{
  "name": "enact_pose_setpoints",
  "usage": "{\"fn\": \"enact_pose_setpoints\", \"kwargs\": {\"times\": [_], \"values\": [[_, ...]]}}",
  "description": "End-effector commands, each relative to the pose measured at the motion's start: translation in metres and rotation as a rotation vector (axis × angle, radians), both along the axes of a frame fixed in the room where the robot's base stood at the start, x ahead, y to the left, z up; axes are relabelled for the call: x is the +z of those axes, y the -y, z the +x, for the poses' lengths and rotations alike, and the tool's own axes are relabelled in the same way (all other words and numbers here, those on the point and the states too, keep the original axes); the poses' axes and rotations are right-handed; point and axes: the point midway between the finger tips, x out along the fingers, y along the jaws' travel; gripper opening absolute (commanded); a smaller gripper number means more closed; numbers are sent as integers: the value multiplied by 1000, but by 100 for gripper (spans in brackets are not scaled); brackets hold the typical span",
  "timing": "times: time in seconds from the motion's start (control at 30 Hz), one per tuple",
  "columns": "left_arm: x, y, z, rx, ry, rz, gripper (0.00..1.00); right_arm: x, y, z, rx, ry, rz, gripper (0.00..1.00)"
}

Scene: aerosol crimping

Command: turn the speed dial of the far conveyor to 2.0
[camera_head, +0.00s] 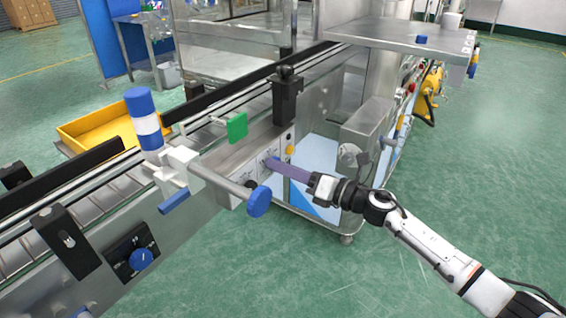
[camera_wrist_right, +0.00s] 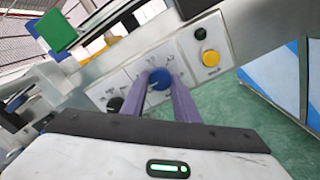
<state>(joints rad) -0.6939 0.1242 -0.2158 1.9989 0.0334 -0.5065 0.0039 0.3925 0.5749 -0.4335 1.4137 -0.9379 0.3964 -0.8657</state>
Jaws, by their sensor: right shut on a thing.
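The far conveyor's speed dial (camera_wrist_right: 159,79) is a blue round knob on a light panel with small printed marks around it. In the right wrist view it sits between the two purple fingertips of my right gripper (camera_wrist_right: 160,88), which is shut on it. In the head view my right gripper (camera_head: 272,162) reaches in from the right to the panel (camera_head: 250,168), and its long purple fingers largely hide the dial. The marks are too small to read, so the setting cannot be told. My left gripper is not in view.
Beside the dial are a black knob (camera_wrist_right: 114,104) and a yellow button (camera_wrist_right: 208,58). A green plate (camera_head: 237,127) and a rod with a blue knob (camera_head: 260,201) are close to my right gripper. Another blue dial (camera_head: 141,258) is on the near conveyor. Floor at right is clear.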

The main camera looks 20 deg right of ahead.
Motion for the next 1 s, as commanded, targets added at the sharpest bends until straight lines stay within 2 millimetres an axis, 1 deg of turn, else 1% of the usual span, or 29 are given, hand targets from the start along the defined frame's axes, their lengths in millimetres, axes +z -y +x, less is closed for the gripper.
{"fn": "enact_pose_setpoints", "kwargs": {"times": [0.03,0.17,0.33,0.5,0.73,1.0], "values": [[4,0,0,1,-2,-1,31,3,0,0,-1,-29,37,5],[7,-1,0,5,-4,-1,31,3,1,0,-2,-101,129,5],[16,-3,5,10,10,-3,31,3,1,0,-2,-184,237,5],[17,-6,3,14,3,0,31,2,0,0,-1,-250,320,5],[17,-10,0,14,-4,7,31,1,1,0,-2,-304,390,5],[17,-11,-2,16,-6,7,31,1,1,0,-2,-325,416,5]]}}
